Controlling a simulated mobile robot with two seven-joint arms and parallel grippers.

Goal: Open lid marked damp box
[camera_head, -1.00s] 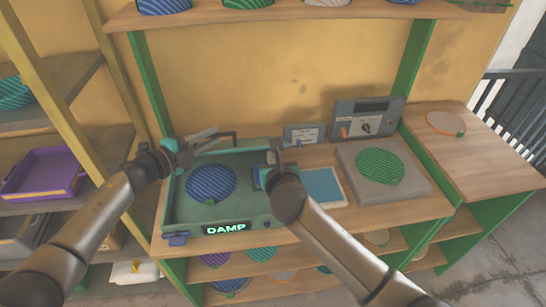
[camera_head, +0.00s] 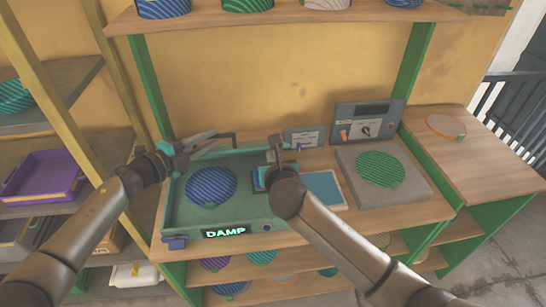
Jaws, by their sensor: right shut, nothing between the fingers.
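The damp box (camera_head: 175,210) is a green tray-like box with a lit DAMP label on its front. Its inside shows, with a blue striped round plate (camera_head: 211,186) in it. No lid covers the plate; a thin dark bar (camera_head: 226,137) shows at the back edge, and I cannot tell if it belongs to the lid. My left gripper (camera_head: 210,142) is at the box's back left edge, its fingers apart. My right gripper (camera_head: 276,150) is shut and empty over the box's right side. My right wrist hides part of that side.
A light blue pad (camera_head: 322,188) lies right of the box, partly behind my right arm. A grey slab (camera_head: 416,190) with a green striped plate (camera_head: 380,168) stands further right, with a control panel (camera_head: 363,128) behind. The right side table (camera_head: 480,150) is mostly clear.

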